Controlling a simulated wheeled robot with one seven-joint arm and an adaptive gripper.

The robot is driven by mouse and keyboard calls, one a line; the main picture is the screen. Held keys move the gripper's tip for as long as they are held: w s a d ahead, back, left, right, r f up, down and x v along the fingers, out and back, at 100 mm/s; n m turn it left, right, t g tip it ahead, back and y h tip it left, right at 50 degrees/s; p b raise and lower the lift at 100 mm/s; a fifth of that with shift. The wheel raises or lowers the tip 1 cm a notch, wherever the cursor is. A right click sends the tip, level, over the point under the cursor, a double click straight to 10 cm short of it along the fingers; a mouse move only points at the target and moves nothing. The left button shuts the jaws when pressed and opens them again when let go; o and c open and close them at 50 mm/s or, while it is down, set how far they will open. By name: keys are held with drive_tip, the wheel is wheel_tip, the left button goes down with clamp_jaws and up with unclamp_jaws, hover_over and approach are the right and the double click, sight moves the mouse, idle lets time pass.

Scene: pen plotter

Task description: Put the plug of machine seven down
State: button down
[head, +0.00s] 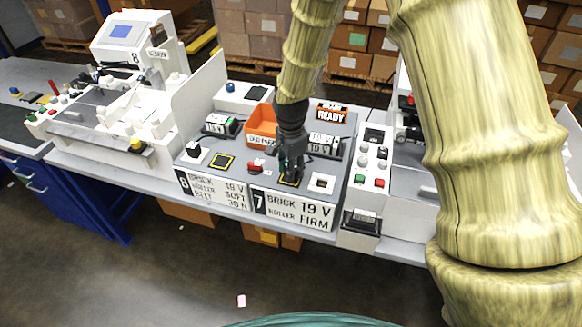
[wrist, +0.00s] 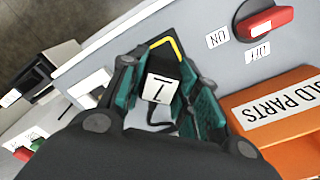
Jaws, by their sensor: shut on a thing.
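My gripper (head: 290,170) is low over the grey bench top, behind the machine seven sign (head: 296,208). In the wrist view its teal fingers are shut on a black plug with a white label marked 7 (wrist: 158,89). A dark cord shows below the label. A yellow-outlined square (head: 289,181) lies directly under the gripper; its yellow edge (wrist: 167,42) shows just beyond the plug. I cannot tell whether the plug touches the surface. A white socket plate (head: 322,183) lies just right of the gripper in the head view, apart from the plug.
A red switch (head: 255,167) with ON and OFF labels sits left of the gripper. An orange parts bin (head: 262,125) stands behind it. Machine eight's yellow square (head: 222,161) is further left and bare. A button panel (head: 372,160) stands at the right.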

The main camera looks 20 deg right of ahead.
drive_tip(key=c, duration=1.1)
unclamp_jaws()
drive_tip(key=shift+o, duration=0.2)
drive_tip(key=shift+r, duration=0.15)
wheel_tip(320, 180, up, 12)
drive_tip(key=b, duration=0.2)
drive_tip(key=shift+b, duration=0.4)
